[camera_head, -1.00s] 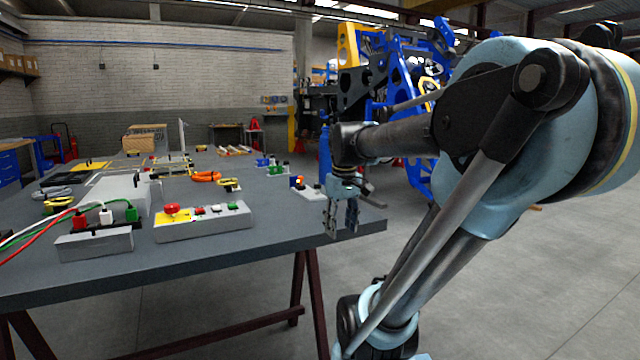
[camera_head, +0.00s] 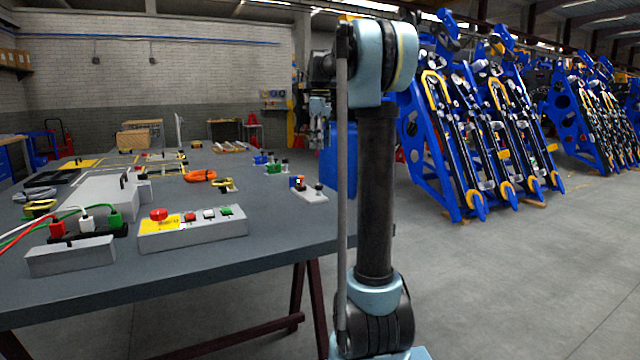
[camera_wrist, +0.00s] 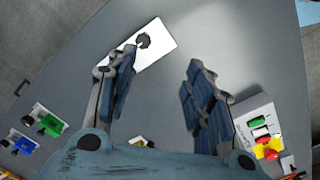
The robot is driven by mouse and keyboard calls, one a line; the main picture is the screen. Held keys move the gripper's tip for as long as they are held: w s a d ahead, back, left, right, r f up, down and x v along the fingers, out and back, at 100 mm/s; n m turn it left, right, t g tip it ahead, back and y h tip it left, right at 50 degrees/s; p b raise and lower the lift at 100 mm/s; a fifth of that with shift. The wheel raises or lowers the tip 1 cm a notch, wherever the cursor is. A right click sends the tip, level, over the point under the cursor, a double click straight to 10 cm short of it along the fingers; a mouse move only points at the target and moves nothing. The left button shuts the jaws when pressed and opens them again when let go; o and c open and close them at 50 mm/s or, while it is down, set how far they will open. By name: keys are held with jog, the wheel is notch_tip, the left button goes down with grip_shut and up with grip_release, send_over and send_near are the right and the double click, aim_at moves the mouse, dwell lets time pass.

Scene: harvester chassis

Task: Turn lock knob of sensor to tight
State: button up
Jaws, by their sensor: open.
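A small white plate (camera_head: 313,195) lies near the right edge of the table, with a dark knob (camera_head: 318,186) and a small orange and blue part on it. I take this to be the sensor, but it is too small to be sure. The wrist view shows the white plate (camera_wrist: 164,40) with a dark round knob (camera_wrist: 143,41) beyond my left finger, which covers part of the plate. My gripper (camera_wrist: 160,85) is open and empty, above the table and apart from the plate. In the head view my gripper (camera_head: 318,130) hangs high, beside my arm link.
The grey table (camera_head: 270,225) holds a button box (camera_head: 192,232), a plug block (camera_head: 72,255), green and blue knob pieces (camera_head: 265,163) and an orange cable coil (camera_head: 199,176). Blue racks (camera_head: 480,130) stand at the right. The table's right front is mostly clear.

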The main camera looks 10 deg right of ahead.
aim_at(319, 185)
jog(key=shift+n, duration=0.4)
jog(key=w+f, duration=0.1)
jog(key=f, duration=0.4)
jog(key=w+f, duration=0.1)
jog(key=f, duration=0.5)
jog(key=w+f, duration=0.2)
jog(key=f, duration=0.3)
jog(key=shift+d+f, duration=0.1)
jog(key=shift+f, duration=0.25)
jog(key=c, duration=1)
